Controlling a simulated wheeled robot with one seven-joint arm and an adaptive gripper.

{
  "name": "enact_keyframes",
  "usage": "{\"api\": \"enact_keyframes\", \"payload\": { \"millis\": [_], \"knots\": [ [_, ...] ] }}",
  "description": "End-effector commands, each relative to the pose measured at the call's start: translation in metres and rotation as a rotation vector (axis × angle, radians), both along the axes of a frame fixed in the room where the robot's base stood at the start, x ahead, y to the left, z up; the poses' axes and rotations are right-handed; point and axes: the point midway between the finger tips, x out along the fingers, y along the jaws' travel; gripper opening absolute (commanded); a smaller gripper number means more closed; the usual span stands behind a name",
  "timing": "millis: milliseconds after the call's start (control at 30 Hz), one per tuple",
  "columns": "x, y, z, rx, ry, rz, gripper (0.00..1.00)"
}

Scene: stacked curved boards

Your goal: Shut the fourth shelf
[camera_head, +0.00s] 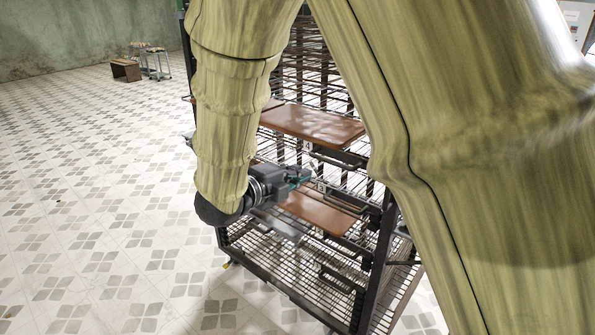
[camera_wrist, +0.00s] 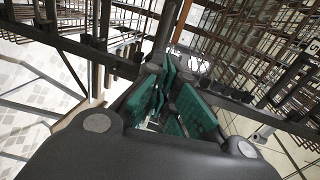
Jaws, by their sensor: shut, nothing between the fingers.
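A dark metal rack (camera_head: 385,235) with wire shelves stands in front of me. An upper brown board (camera_head: 312,124) lies on one shelf, with a small pale tag just below its front edge that seems to read 4. A lower brown board (camera_head: 318,212) lies on a shelf below. My gripper (camera_head: 309,177) is at the rack's front, between the two boards in the picture. In the wrist view my gripper (camera_wrist: 168,112) has its green-padded fingers together with nothing between them, among dark bars. I cannot tell whether it touches a shelf. My arm hides much of the rack.
A tag reading 5 (camera_wrist: 313,45) shows at the right of the wrist view. A brown bench (camera_head: 126,70) and stools (camera_head: 158,62) stand far back left. The tiled floor (camera_head: 90,190) left of the rack is clear.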

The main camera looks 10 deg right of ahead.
Motion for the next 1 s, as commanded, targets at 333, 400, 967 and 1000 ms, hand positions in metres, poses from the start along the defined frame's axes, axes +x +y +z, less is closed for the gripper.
{"api": "enact_keyframes", "payload": {
  "millis": [333,400,967,1000],
  "knots": [
    [0.035,-0.046,-0.009,-0.001,0.002,-0.001,0.00],
    [0.042,-0.054,-0.012,0.000,0.003,-0.001,0.00],
    [0.067,-0.086,-0.022,0.000,0.002,0.002,0.00],
    [0.067,-0.085,-0.022,0.000,0.002,0.002,0.00]
  ]
}}
